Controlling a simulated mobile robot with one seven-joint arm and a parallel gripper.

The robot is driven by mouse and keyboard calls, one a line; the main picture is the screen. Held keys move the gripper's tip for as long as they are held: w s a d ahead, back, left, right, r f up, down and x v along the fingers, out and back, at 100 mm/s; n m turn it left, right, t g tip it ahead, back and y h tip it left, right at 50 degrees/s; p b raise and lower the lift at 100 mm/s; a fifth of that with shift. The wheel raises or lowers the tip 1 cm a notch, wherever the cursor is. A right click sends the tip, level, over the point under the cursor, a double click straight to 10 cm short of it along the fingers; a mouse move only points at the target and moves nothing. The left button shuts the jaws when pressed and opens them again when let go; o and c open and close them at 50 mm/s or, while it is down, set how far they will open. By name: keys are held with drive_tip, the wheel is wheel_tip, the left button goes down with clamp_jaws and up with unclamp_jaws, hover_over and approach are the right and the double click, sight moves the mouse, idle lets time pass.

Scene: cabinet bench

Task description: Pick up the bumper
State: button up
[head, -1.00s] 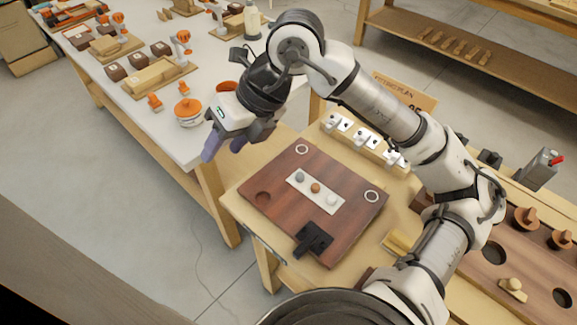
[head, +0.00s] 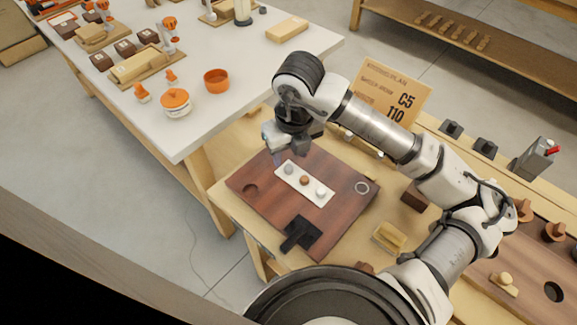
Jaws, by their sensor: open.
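A dark reddish-brown board (head: 335,215) lies on the wooden bench. On it is a white strip (head: 311,192) carrying three small round pieces: grey (head: 289,169), orange-brown (head: 304,181) and whitish (head: 321,192). A black T-shaped piece (head: 301,235) lies at the board's near edge. I cannot tell for certain which piece is the bumper. My gripper (head: 277,158) is open and points down over the far left part of the board, close to the strip's grey end. Its fingertips are small, and the board's far corner is hidden behind it.
A sign (head: 395,92) stands behind my arm. A yellowish block (head: 389,237) and a dark block (head: 414,197) lie right of the board.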

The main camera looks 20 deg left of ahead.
drive_tip(key=f, duration=0.1)
drive_tip(key=f+p, duration=0.1)
drive_tip(key=f, duration=0.2)
drive_tip(key=shift+w+a+f, duration=0.15)
drive_tip(key=shift+a+f, duration=0.1)
drive_tip(key=shift+f, duration=0.15)
drive_tip(key=shift+c, duration=0.4)
drive_tip(key=c, duration=0.8)
